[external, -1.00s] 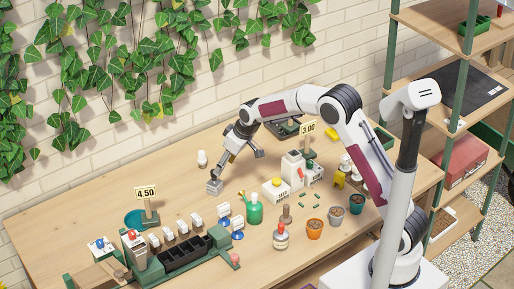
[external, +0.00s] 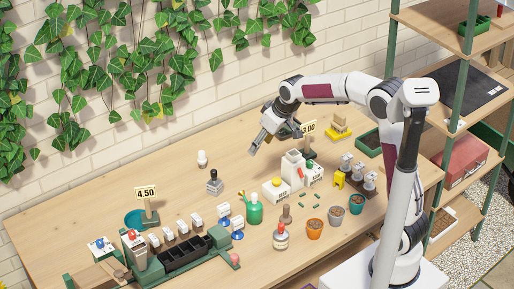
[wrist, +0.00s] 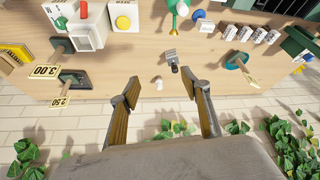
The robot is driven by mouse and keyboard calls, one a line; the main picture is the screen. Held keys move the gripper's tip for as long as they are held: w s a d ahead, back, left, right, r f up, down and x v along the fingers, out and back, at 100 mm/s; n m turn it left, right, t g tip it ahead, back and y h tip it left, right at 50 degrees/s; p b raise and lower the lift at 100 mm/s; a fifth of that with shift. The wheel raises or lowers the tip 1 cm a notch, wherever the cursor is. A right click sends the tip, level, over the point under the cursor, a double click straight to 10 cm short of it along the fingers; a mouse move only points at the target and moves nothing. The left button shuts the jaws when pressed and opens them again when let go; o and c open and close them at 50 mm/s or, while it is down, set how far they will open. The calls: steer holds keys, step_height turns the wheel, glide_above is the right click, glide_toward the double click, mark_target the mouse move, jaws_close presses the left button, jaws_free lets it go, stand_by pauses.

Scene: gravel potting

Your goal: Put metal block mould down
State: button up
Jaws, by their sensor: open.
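The metal block mould (external: 214,185) is a small grey block with a dark knob on top. It stands upright on the bare wooden table, left of the middle in the external view. It also shows in the wrist view (wrist: 172,57), beyond my fingertips. My gripper (external: 262,141) is raised above the table, up and to the right of the mould and well apart from it. In the wrist view my gripper (wrist: 166,92) has its two fingers spread, with nothing between them.
A small white bottle (external: 202,158) stands behind the mould. A green watering can (external: 254,210) and a white box with a yellow button (external: 276,190) stand to the right. A 4.50 sign (external: 147,194) is at left. The table's back left is clear.

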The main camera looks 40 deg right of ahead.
steer(key=s+d+r+m, duration=0.1)
steer(key=s+d+r, duration=0.2)
steer(key=s, duration=0.5)
steer(key=s+d+r, duration=0.3)
steer(key=s, duration=0.5)
steer(key=s+d+f+m, duration=0.1)
steer(key=s, duration=0.7)
steer(key=s+d+f+m+h, duration=0.1)
steer(key=s+d, duration=0.1)
steer(key=s, duration=0.5)
steer(key=shift+s+d+t, duration=0.3)
steer(key=shift+s+t, duration=0.05)
steer(key=shift+t, duration=0.05)
steer(key=shift+f, duration=0.1)
